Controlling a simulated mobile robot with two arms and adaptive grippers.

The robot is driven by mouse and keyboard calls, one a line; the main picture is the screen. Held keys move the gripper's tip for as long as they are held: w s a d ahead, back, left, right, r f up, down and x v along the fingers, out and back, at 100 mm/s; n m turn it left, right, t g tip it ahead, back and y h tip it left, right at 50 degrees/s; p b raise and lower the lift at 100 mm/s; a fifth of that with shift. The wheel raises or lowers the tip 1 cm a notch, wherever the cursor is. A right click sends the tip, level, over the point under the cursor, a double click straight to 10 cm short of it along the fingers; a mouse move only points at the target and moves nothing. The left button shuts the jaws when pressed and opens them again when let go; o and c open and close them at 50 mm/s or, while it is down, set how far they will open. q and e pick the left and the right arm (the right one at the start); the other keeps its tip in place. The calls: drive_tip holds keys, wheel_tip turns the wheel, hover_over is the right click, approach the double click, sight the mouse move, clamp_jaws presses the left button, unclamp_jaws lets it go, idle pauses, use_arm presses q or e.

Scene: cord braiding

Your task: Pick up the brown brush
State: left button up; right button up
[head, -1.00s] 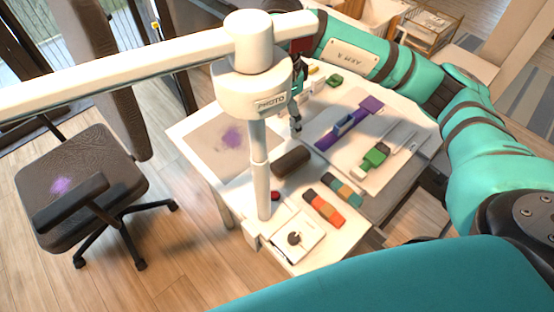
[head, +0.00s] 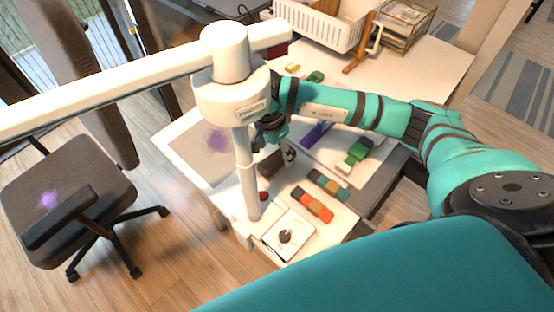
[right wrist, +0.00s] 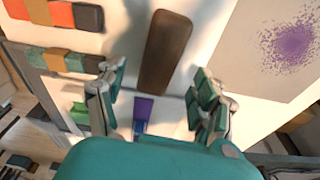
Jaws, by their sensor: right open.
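The brown brush (head: 268,164) is a dark brown rounded block lying on the white table, just right of the white post in the head view. My right gripper (head: 276,150) is close by it and partly hides it there. In the right wrist view the whole brown top of the brush (right wrist: 166,50) shows. The two fingers of the right gripper (right wrist: 157,92) are spread wide with nothing between them, and the brush lies ahead, roughly in line with the gap. I cannot tell the exact height above it. My left gripper is not in view.
The white post (head: 247,175) with its arm stands close left of the brush. Orange-and-dark (head: 312,205) and teal-and-dark (head: 328,184) colour strips lie to the right. A white card (head: 288,235) lies in front. A purple-stained sheet (head: 205,145) lies left; a white basket (head: 320,25) stands behind.

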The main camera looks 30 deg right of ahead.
sight(277, 157)
wheel_tip(277, 157, down, 4)
drive_tip(key=shift+s+f+p, duration=0.1)
drive_tip(key=shift+p, duration=0.35)
drive_tip(key=c, duration=1.3)
wheel_tip(277, 157, up, 10)
drive_tip(key=shift+r+b, duration=0.1)
drive_tip(key=shift+b, duration=0.8)
